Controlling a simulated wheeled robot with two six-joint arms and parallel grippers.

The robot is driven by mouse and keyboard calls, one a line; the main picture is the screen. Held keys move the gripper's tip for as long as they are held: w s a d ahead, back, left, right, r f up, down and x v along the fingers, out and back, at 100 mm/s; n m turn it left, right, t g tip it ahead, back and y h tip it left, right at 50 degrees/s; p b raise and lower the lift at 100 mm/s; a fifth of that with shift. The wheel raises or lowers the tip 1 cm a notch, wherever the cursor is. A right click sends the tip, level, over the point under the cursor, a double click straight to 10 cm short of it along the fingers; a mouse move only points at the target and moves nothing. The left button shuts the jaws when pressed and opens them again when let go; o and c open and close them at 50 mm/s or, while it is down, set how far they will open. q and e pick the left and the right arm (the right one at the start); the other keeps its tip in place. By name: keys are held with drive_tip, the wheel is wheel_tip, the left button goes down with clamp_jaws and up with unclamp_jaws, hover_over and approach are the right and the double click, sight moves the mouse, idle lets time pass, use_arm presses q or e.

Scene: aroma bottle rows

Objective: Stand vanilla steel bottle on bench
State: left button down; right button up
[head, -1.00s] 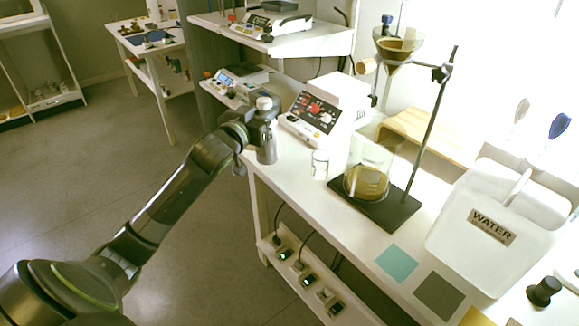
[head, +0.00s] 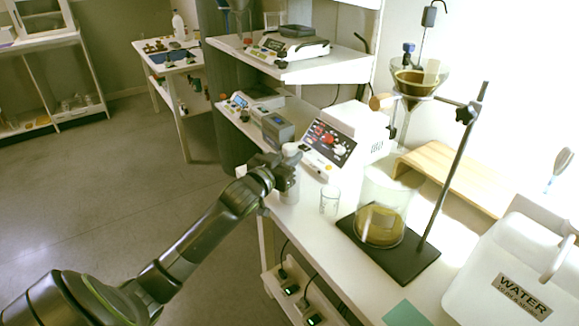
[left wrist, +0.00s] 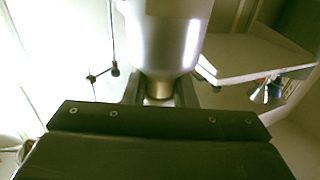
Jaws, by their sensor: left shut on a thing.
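The steel bottle (head: 289,192) is upright in my left gripper (head: 283,172), over the near left end of the white bench (head: 317,240). Its pale cap (head: 290,149) shows above the gripper. I cannot tell whether its base touches the bench, and no label is readable. In the left wrist view the shiny bottle (left wrist: 168,35) fills the top middle, and its narrower neck end sits between the fingers of my left gripper (left wrist: 160,92), which is shut on it. My right gripper is not in view.
A small glass beaker (head: 330,200) stands just right of the bottle, and a white instrument (head: 335,143) behind it. A large beaker (head: 380,228) stands on a dark stand base (head: 418,262) further right. A white WATER container (head: 510,270) is at the lower right.

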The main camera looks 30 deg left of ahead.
use_arm(q)
drive_tip(key=shift+f, duration=1.1)
drive_tip(key=c, duration=1.2)
unclamp_jaws()
drive_tip(key=shift+s+p, duration=0.4)
drive_tip(key=shift+s, duration=5.65)
